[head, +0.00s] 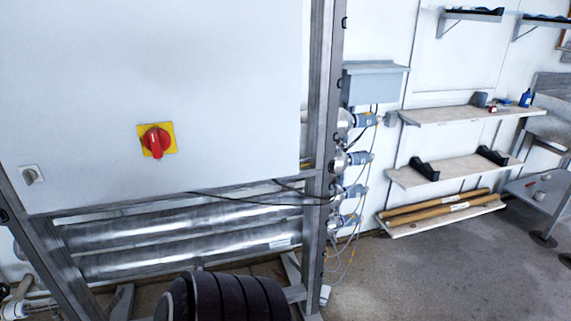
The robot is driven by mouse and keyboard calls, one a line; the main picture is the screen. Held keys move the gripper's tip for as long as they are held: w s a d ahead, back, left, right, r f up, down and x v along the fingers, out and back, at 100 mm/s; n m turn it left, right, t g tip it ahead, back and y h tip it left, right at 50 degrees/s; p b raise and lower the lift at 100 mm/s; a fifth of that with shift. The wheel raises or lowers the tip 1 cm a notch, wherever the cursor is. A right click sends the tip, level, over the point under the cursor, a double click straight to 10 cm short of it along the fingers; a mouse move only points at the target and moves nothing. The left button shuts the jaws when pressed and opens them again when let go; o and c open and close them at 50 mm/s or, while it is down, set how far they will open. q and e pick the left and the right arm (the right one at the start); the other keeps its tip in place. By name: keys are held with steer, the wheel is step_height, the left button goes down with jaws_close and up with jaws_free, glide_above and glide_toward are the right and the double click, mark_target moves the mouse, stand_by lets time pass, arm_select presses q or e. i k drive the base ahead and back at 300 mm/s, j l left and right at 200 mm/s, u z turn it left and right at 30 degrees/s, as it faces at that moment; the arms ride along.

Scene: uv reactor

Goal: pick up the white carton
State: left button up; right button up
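I cannot make out a white carton in the head view. Neither of my grippers can be made out in this view.
A large white cabinet panel (80,90) with a red rotary switch (156,142) stands close on the left, above metal tubes (180,233). Wall shelves (455,168) at right hold black holders, brown rolls (435,208) and a blue bottle (526,98). Grey floor (440,270) is open at lower right.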

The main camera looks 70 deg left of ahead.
mark_target(326, 290)
steer(key=u, duration=1.8)
